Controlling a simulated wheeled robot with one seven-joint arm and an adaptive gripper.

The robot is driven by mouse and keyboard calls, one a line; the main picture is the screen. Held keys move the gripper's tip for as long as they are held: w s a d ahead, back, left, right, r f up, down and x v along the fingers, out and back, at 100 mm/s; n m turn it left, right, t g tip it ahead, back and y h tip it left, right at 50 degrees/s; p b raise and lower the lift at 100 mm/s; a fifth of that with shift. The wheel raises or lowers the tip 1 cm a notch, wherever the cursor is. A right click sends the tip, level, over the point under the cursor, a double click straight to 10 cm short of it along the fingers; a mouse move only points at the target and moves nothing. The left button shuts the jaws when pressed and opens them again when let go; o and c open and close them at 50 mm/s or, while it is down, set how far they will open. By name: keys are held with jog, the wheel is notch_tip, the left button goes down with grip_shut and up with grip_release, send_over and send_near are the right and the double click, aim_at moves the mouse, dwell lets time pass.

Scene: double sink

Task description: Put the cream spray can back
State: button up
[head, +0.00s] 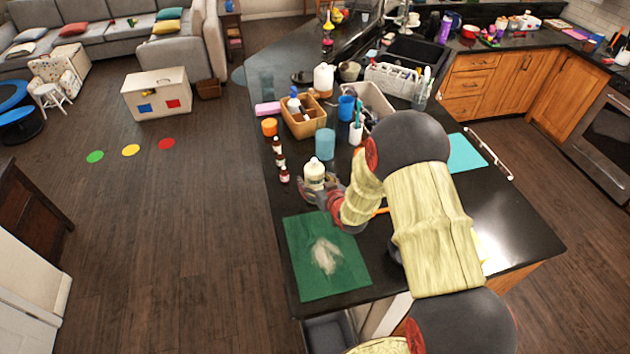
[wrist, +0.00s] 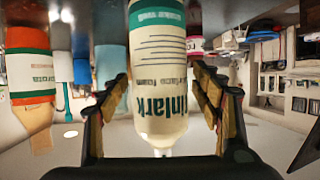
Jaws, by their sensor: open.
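The cream spray can (head: 314,172) stands upright on the dark counter, just behind the green mat. It has a white nozzle end and a pale body. In the wrist view, which looks upside down, the can (wrist: 158,75) fills the middle, with a green band and dark lettering. My gripper (head: 322,194) is at the can in the head view. In the wrist view its two fingers (wrist: 164,92) are spread on either side of the can, with a gap visible on the right. The far side of the can is hidden.
A tan divided caddy (head: 316,124) holding bottles stands farther back. A blue cup (head: 325,143), small dark bottles (head: 279,160) and an orange jar (head: 270,127) stand near the can. The green mat (head: 350,272) bears white powder. The counter's left edge is close by.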

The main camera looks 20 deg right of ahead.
jog(key=shift+r, duration=0.1)
jog(key=shift+s+r, duration=0.1)
jog(key=shift+s, duration=0.05)
jog(key=b+v, duration=0.1)
jog(key=v, duration=1)
jog(key=s+d+r+m+g+h, duration=0.1)
jog(key=s+r+g, duration=0.1)
jog(key=s+r, duration=0.45)
jog(key=s+d+r+g+h, duration=0.1)
jog(key=s+r+g+h, duration=0.15)
jog(key=r, duration=0.65)
jog(key=s+a+r+g, duration=0.1)
jog(key=s+r, duration=0.2)
jog(key=s, duration=0.7)
jog(key=s+a+r+g+y, duration=0.1)
jog(key=s+r, duration=0.3)
jog(key=s, duration=0.7)
jog(key=shift+s+a+m+g, duration=0.35)
jog(key=shift+a+g, duration=0.2)
jog(key=shift+a, duration=0.2)
jog(key=shift+y, duration=0.25)
